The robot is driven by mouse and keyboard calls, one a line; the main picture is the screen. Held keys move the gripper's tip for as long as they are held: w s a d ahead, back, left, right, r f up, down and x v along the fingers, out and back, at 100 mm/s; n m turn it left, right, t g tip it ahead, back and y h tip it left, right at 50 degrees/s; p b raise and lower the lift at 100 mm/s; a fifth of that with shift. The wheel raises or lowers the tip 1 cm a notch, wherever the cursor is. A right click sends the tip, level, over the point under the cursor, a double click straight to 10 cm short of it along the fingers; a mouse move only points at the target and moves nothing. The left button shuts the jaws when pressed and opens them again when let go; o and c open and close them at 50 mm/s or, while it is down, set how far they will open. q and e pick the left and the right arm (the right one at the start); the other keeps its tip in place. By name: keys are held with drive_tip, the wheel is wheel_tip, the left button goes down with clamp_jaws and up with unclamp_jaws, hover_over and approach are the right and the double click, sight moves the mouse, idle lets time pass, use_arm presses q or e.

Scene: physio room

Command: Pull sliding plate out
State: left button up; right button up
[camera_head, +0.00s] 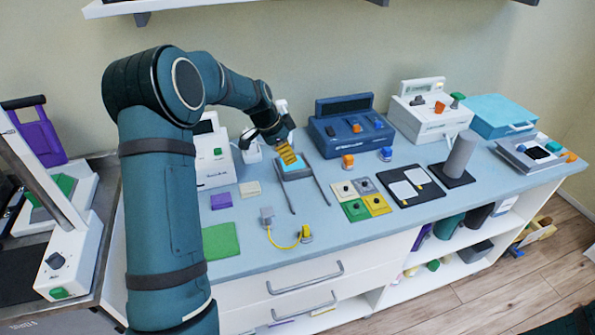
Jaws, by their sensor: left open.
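A small sliding plate (291,171), light blue with a grey edge, sits on two thin parallel grey rails (318,183) on the blue-grey counter. The rails run from the plate toward the counter's front. A yellow-and-dark striped piece (287,153) stands at the plate's back edge, just below my left gripper. My left gripper (281,137) is open, reaching down over this striped piece from behind and left. Its fingertips are small and partly hidden, so I cannot tell whether they touch the piece. My right gripper is not in view.
A white machine (211,160) stands left of the rails. A dark blue console (350,127) stands behind and right. Coloured square pads (376,204) lie right of the rails. A grey block with a yellow cable (267,216) lies in front. The counter between the rails is clear.

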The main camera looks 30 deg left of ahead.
sight(298, 170)
use_arm(q)
drive_tip(key=b+x, duration=0.1)
drive_tip(key=x, duration=0.7)
drive_tip(key=shift+w+f, duration=0.1)
drive_tip(key=shift+f, duration=0.15)
drive_tip(key=shift+c, duration=0.4)
clamp_jaws()
